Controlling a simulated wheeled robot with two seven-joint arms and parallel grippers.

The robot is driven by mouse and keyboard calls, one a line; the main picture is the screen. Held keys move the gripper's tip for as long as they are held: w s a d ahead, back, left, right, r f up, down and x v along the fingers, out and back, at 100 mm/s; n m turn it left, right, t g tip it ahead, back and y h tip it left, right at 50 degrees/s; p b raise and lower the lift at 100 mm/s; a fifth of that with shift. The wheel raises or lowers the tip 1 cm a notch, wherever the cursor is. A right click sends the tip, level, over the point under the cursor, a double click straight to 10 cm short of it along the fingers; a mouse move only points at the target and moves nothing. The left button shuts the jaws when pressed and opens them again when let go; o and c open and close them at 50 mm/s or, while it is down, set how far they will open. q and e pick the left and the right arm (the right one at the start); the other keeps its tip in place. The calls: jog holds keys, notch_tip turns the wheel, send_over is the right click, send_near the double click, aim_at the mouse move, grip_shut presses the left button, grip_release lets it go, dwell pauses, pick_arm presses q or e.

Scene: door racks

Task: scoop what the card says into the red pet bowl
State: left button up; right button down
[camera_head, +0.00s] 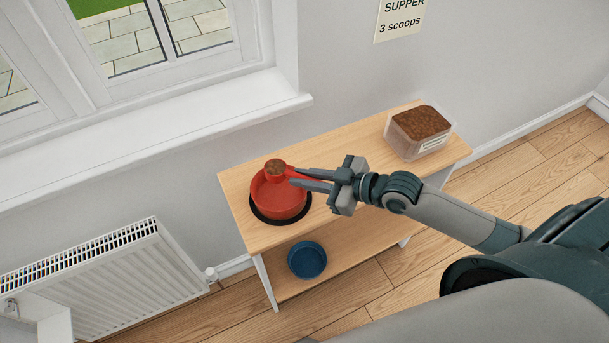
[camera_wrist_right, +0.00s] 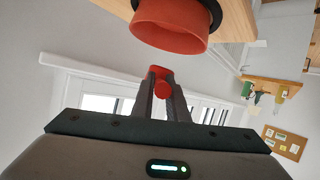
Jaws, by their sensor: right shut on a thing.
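My right gripper (camera_head: 296,177) is shut on the handle of a red scoop (camera_head: 276,174). The wrist view shows the bowl (camera_wrist_right: 170,35) and the red handle between my right fingers (camera_wrist_right: 161,88). The wall card (camera_head: 400,20) reads "SUPPER 3 scoops". A clear tub of brown kibble (camera_head: 421,151) stands at the table's right end. My left gripper is not in view.
The wooden table (camera_head: 345,225) stands against the wall, with bare top between bowl and tub. A blue bowl (camera_head: 307,260) is on its lower shelf. A white windowsill (camera_head: 160,135) and a radiator (camera_head: 125,283) are to the left.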

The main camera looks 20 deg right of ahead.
jog(key=m+g+y+b, duration=0.1)
jog(key=m+y, duration=0.1)
jog(key=m, duration=0.2)
jog(key=a+f+m+g+y+b, duration=0.1)
jog(key=m+y+b, duration=0.1)
jog(key=m, duration=0.2)
jog(key=s+f+m+g+y+b, duration=0.1)
jog(key=m+b, duration=0.1)
jog(key=m, duration=0.2)
jog(key=shift+a+m+g+y, duration=0.3)
jog(key=shift+y, duration=0.1)
jog(key=shift+d+f+m+b, duration=0.1)
jog(key=shift+f+m+b, duration=0.1)
jog(key=shift+m+b, duration=0.15)
jog(key=m+t, duration=0.1)
jog(key=m, duration=0.2)
jog(key=w+d+m+t+y, duration=0.1)
jog(key=m, duration=0.3)
jog(key=m+t+y, duration=0.1)
jog(key=m, duration=0.3)
jog(key=shift+w+d+f+b, duration=0.2)
jog(key=shift+d+f+b, duration=0.1)
jog(key=shift+d+b, duration=0.1)
jog(key=shift+f, duration=0.1)
